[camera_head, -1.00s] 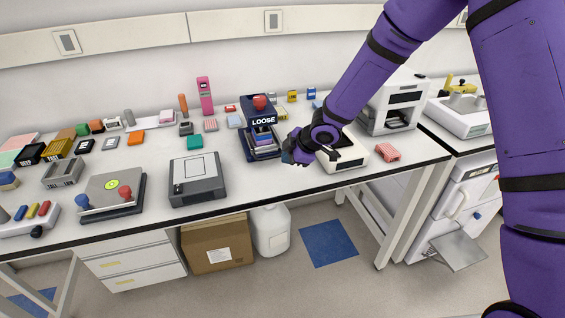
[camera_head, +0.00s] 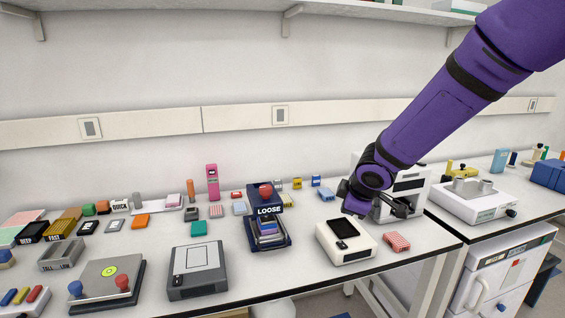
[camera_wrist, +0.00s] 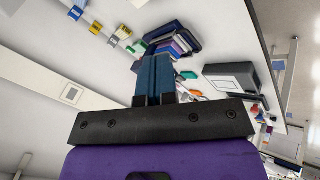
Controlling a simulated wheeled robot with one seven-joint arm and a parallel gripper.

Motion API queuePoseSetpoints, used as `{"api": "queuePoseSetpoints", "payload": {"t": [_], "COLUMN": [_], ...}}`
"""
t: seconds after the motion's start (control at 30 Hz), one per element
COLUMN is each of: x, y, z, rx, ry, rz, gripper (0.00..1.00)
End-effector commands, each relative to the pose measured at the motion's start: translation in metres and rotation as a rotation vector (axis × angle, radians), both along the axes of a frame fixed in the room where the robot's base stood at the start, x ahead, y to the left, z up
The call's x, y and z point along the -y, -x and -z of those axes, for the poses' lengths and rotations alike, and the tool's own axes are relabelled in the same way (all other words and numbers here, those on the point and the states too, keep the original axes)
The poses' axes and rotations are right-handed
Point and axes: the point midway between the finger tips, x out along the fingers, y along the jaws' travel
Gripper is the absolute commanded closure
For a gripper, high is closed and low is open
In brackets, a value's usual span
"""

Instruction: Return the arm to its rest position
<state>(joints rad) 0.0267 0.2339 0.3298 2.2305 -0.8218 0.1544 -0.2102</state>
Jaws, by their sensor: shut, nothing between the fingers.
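My purple arm reaches in from the upper right of the head view. My gripper (camera_head: 378,207) is shut and empty, above the right part of the bench, in front of a white boxy instrument (camera_head: 410,185) that it partly hides. In the wrist view the blue fingers of my gripper (camera_wrist: 155,62) are together with nothing between them. A white device with a dark screen (camera_head: 346,240) stands just below and left of my gripper in the head view.
A dark blue stand marked LOOSE (camera_head: 267,220) is to the left, with a grey flat-topped device (camera_head: 197,268) beyond it. A shelf (camera_head: 170,8) runs along the wall above. Many small blocks crowd the bench's left.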

Motion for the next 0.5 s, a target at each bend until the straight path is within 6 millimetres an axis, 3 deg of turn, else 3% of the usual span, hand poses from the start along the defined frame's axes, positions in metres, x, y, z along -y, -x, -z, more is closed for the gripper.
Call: {"api": "queuePoseSetpoints", "payload": {"t": [0.03, 0.2, 0.5], "x": [0.012, 0.05, 0.102], "y": [0.008, 0.041, 0.12], "z": [-0.017, -0.061, -0.121], "rx": [0.012, 0.021, 0.015], "ry": [0.006, 0.003, -0.08], "rz": [0.057, 0.261, 0.604], "gripper": [1.0, 1.0, 1.0]}}
